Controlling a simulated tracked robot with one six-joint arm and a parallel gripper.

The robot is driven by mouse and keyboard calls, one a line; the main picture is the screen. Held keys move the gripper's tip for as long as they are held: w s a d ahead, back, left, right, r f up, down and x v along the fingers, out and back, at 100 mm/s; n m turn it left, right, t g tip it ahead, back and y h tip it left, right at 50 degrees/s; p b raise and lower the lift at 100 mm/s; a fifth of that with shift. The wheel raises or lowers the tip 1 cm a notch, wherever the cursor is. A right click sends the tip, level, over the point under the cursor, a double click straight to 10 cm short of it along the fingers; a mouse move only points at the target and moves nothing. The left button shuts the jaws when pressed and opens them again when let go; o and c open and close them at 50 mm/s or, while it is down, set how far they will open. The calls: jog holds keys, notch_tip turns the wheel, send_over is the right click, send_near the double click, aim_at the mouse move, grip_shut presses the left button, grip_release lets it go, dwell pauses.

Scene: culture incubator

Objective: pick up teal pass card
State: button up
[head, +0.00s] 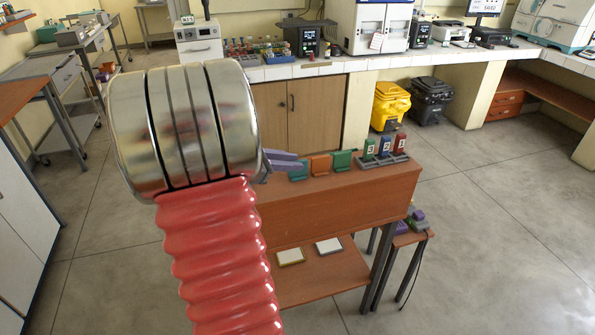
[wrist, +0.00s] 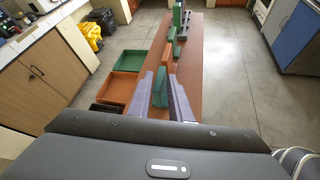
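The teal pass card (head: 299,173) stands at the near left end of a row of cards on the brown wooden table. My gripper (head: 297,160) shows only its pale purple fingers beside the metal cylinder of my arm, close to the teal card. In the wrist view my gripper (wrist: 160,78) is open, its two purple fingers apart. A green-teal card (wrist: 160,90) stands upright in the gap between them, seemingly the teal pass card. Whether the fingers touch it I cannot tell. Its lower part is hidden.
An orange card (head: 320,164) and a green card (head: 343,159) stand close beyond the teal one. A rack (head: 384,160) holds numbered green, blue and red cards. Two flat pieces lie on the lower shelf (head: 322,280). Green and orange trays (wrist: 120,88) lie left of the table.

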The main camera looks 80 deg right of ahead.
grip_shut()
dwell(0.3)
notch_tip(320, 180, up, 10)
dwell(0.5)
dwell(0.4)
